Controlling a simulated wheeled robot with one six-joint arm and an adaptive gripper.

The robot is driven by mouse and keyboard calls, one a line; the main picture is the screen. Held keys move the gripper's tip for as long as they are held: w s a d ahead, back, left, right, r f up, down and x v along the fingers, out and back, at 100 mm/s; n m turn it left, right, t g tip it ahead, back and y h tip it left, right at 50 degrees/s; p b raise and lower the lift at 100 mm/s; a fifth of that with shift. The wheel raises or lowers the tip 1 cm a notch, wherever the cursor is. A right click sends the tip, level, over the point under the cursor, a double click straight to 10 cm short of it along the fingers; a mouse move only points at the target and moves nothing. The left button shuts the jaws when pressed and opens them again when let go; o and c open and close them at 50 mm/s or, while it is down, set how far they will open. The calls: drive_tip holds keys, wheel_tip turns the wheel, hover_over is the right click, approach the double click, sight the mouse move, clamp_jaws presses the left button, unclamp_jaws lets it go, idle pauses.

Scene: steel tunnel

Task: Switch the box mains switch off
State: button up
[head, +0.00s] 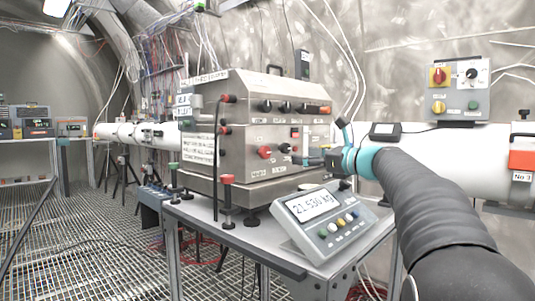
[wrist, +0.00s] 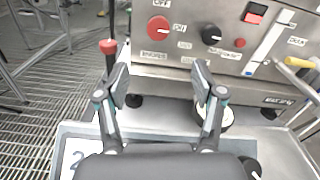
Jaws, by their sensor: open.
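The steel box (head: 235,165) stands on a grey bench, its panel facing my arm. Its round red rotary switch (wrist: 158,26) has OFF above it and ON to its right; the small white mark on it appears to lie sideways, toward ON. The label under it is too blurred to read surely. The red switch also shows in the head view (head: 264,152). My gripper (wrist: 160,80) is open and empty, with the red switch ahead of it, beyond the fingertips and apart from them. In the head view my gripper (head: 308,160) is close to the panel's lower right.
A black knob (wrist: 211,34), a red rocker (wrist: 255,12) and a slider sit right of the red switch. A red-capped post (wrist: 108,47) stands left of the fingers. A scale display (head: 318,215) sits on the bench in front. A wall switch box (head: 458,88) hangs right.

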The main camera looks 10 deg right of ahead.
sight(267, 152)
drive_tip(key=p+x, duration=0.1)
drive_tip(key=x, duration=1.3)
drive_tip(key=shift+s+a+p, duration=0.1)
drive_tip(key=shift+p, duration=0.3)
drive_tip(key=c, duration=1.1)
drive_tip(key=shift+c, duration=0.2)
